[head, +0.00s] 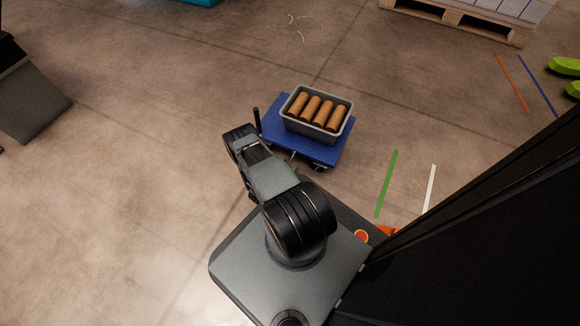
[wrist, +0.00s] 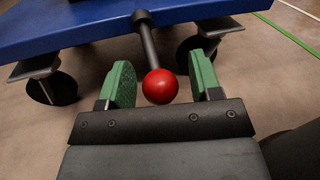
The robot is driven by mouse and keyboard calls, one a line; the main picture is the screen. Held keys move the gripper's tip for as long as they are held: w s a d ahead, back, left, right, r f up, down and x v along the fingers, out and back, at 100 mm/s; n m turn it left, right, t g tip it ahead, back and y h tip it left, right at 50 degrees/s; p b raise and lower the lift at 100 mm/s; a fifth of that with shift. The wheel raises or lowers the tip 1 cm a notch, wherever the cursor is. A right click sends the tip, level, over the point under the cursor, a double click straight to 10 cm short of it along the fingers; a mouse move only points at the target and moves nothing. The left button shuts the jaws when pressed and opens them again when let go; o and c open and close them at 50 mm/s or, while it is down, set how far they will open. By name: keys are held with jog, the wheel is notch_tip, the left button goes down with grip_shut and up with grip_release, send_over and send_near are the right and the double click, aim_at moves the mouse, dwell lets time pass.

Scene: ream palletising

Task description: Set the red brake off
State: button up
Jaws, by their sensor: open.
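The red brake is a dark lever ending in a red ball knob (wrist: 160,86), in the wrist view. Its rod slants up from the knob to the edge of the blue cart (wrist: 95,28). My gripper (wrist: 163,82) is open, with one green finger pad on each side of the knob. In the head view the blue cart (head: 275,118) stands just beyond my arm. My arm hides the knob and my gripper's fingertips there.
A grey bin (head: 318,137) with several brown rolls (head: 318,108) sits on the cart. Casters (wrist: 212,48) show under the cart in the wrist view. A wooden pallet (head: 460,20) with white stacks stands at the upper right. Open floor lies left of the cart.

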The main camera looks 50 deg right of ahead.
jog(key=shift+d, duration=0.6)
grip_shut()
